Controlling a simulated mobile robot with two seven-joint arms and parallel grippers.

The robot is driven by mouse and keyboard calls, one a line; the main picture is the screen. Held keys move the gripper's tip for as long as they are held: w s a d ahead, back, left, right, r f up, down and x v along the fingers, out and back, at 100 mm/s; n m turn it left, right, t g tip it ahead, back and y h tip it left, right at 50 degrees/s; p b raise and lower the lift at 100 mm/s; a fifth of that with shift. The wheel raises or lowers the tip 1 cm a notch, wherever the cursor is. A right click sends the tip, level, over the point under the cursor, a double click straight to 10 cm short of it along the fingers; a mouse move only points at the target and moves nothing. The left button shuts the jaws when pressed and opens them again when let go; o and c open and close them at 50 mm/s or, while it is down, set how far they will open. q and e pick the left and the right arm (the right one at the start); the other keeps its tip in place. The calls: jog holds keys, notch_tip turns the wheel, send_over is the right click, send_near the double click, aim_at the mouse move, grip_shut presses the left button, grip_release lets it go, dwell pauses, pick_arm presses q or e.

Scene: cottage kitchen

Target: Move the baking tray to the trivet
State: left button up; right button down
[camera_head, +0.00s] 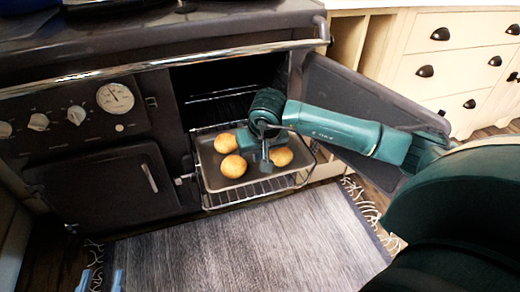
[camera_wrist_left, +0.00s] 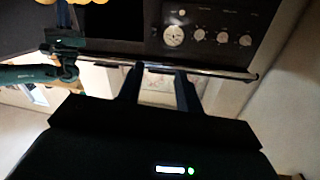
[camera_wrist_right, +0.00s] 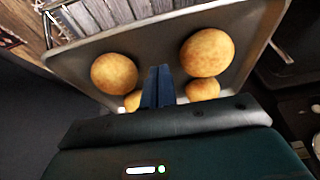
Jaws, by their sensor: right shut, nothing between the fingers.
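The grey baking tray (camera_head: 211,168) lies on the oven's pulled-out wire rack (camera_head: 245,197) and holds several round golden rolls (camera_head: 233,166). It also shows in the right wrist view (camera_wrist_right: 146,47). My right gripper (camera_head: 265,163) is shut and empty, pointing down over the tray among the rolls; I cannot tell if its tips touch the tray. In the right wrist view its fingers (camera_wrist_right: 158,85) are together. My left gripper (camera_head: 100,281) is open and empty, low at the front left; its parted fingers show in the left wrist view (camera_wrist_left: 159,88). I cannot make out the trivet.
The oven door (camera_head: 345,95) stands open to the right, with my right arm reaching over it. A steel rail (camera_head: 160,65) runs along the stove's front edge. A grey fringed rug (camera_head: 250,250) covers the floor. Cream drawers (camera_head: 455,60) stand at the right.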

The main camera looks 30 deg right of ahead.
aim_at(261, 175)
jog(key=x, duration=0.2)
jog(key=shift+f, duration=0.3)
jog(key=shift+s+a+f, duration=0.1)
jog(key=shift+s, duration=0.25)
jog(key=shift+s+a, duration=0.15)
jog(key=shift+s, duration=0.6)
jog(key=shift+s+a, duration=0.2)
jog(key=shift+s, duration=0.55)
pick_arm(q)
jog(key=shift+d+t+h, duration=0.2)
jog(key=shift+t+h, duration=0.1)
jog(key=shift+b, duration=0.3)
